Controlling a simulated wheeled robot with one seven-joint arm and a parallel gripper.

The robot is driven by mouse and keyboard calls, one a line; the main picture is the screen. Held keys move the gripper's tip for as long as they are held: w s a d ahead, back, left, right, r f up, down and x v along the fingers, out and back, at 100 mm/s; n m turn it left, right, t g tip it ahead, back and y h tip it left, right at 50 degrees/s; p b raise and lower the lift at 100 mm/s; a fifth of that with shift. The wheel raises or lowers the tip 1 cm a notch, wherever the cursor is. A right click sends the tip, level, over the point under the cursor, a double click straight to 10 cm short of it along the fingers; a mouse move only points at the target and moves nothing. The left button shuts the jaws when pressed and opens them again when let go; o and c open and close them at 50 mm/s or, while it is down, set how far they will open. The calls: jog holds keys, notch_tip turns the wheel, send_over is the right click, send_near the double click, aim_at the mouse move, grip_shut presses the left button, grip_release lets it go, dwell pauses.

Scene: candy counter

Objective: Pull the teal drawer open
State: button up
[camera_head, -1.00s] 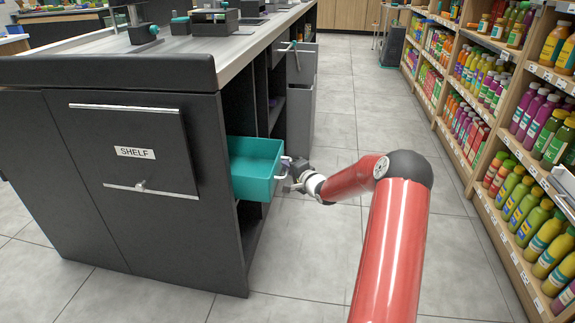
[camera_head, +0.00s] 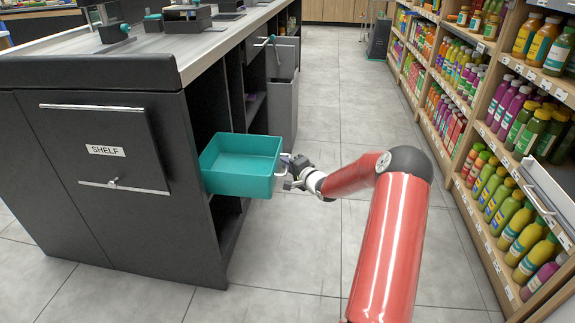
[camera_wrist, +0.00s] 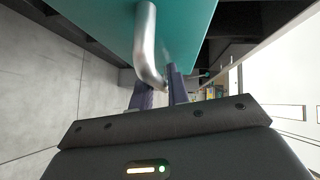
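The teal drawer (camera_head: 238,164) stands well out of the dark counter's side in the head view, empty inside. Its front also fills the upper middle of the wrist view (camera_wrist: 185,28). A curved metal handle (camera_wrist: 147,45) runs down from that front to between my gripper's fingers. My gripper (camera_head: 290,172) is at the drawer's right-hand face in the head view, at the handle. In the wrist view the two dark fingers (camera_wrist: 160,92) stand on either side of the handle's lower bend and look closed on it. Their exact contact is partly hidden.
The dark counter (camera_head: 60,220) stands on the left, with a door labelled SHELF (camera_head: 105,150). A grey panel (camera_head: 284,105) sticks out farther along its side. Shelves of bottles (camera_head: 490,170) line the right. The tiled floor (camera_head: 330,120) between is clear.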

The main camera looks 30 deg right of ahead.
jog(key=shift+o, duration=1.4)
jog(key=shift+s, duration=0.1)
jog(key=v, duration=0.7)
jog(key=shift+s, duration=0.3)
